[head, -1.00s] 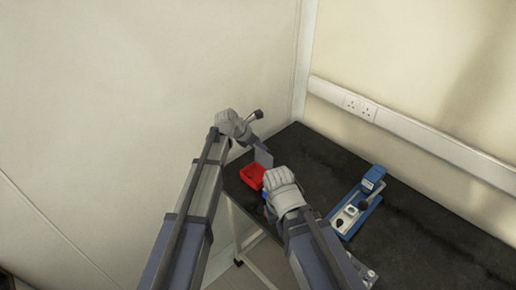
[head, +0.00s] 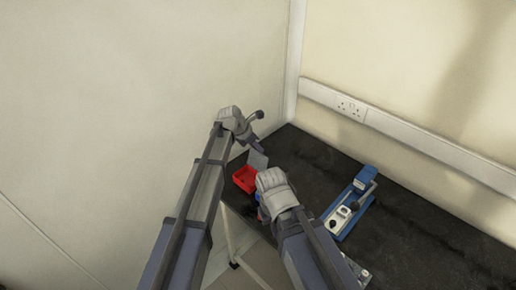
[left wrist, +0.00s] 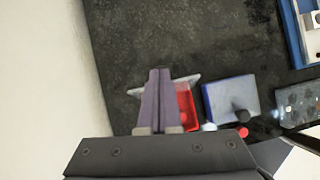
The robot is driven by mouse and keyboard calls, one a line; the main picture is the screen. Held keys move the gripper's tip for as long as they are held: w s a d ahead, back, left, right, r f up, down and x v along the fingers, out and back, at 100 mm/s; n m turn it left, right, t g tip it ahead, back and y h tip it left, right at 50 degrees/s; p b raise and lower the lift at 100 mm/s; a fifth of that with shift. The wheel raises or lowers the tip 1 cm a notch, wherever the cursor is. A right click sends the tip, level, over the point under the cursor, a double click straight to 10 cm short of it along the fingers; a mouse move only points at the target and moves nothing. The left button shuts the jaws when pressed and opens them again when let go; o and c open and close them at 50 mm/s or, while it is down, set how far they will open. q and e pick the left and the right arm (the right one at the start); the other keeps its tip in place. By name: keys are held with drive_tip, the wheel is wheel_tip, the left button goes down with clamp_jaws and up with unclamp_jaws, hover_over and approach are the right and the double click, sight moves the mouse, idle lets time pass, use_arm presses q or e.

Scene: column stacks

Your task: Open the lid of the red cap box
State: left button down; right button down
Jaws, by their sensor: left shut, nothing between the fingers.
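The red cap box (head: 243,181) sits at the table's near left corner, its red inside showing from above. A grey lid panel (head: 259,159) stands raised at its far side. My left gripper (head: 252,143) is shut and empty, close beside the lid; I cannot tell whether they touch. In the left wrist view its closed purple fingers (left wrist: 159,72) cover part of the lid (left wrist: 186,79) and of the red box (left wrist: 188,109). My right wrist (head: 273,192) is just right of the box and hides its own fingers.
A blue box (left wrist: 230,97) with a black knob is right of the red box in the left wrist view. A blue stapler-like tool (head: 351,204) lies farther right on the black table (head: 405,232). Walls close off the left and back. The table's middle is mostly clear.

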use_arm(q)
drive_tip(key=shift+a, duration=0.1)
drive_tip(key=shift+s+a, duration=0.55)
drive_tip(key=p+v, duration=0.6)
drive_tip(key=v, duration=0.1)
drive_tip(key=shift+r+p, duration=0.35)
drive_tip(key=shift+s+a, duration=0.1)
drive_tip(key=shift+a, duration=0.05)
